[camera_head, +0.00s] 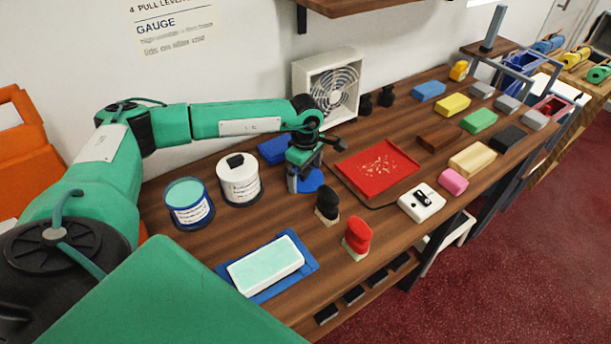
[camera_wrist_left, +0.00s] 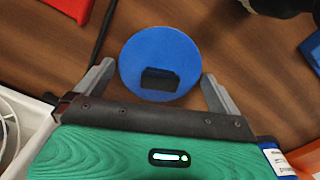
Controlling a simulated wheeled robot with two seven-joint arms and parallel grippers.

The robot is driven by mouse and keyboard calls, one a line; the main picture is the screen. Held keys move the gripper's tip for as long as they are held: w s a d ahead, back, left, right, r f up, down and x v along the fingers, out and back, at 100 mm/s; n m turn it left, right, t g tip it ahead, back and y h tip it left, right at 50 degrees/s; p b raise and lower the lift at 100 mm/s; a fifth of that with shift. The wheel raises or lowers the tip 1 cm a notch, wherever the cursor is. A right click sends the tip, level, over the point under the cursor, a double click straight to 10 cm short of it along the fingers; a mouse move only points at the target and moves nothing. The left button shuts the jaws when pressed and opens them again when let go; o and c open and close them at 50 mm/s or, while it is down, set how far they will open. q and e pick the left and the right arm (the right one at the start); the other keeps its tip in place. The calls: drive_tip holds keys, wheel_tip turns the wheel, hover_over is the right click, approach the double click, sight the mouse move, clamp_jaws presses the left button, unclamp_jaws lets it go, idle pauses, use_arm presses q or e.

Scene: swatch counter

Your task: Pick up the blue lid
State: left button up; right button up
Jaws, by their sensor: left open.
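The blue lid (camera_head: 313,181) lies flat on the wooden counter, partly hidden by my left gripper in the head view. In the left wrist view the lid (camera_wrist_left: 150,45) is a round blue disc with a dark block-shaped knob (camera_wrist_left: 160,82) on it. My left gripper (camera_head: 304,178) points down over the lid. Its open fingers (camera_wrist_left: 157,72) stand on either side of the lid in the wrist view, with nothing held. I cannot tell the exact height above the lid. My right gripper is not in view.
A white tin (camera_head: 238,185) and a teal-topped tin (camera_head: 190,208) stand left of the lid. A blue block (camera_head: 272,150) and a white fan (camera_head: 328,85) are behind it. A red tray (camera_head: 378,168) is to the right. Black (camera_head: 328,200) and red (camera_head: 358,235) knobbed pieces stand in front.

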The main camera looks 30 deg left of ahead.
use_arm(q)
drive_tip(key=c, duration=0.6)
drive_tip(key=shift+r, duration=0.1)
drive_tip(key=shift+c, duration=0.2)
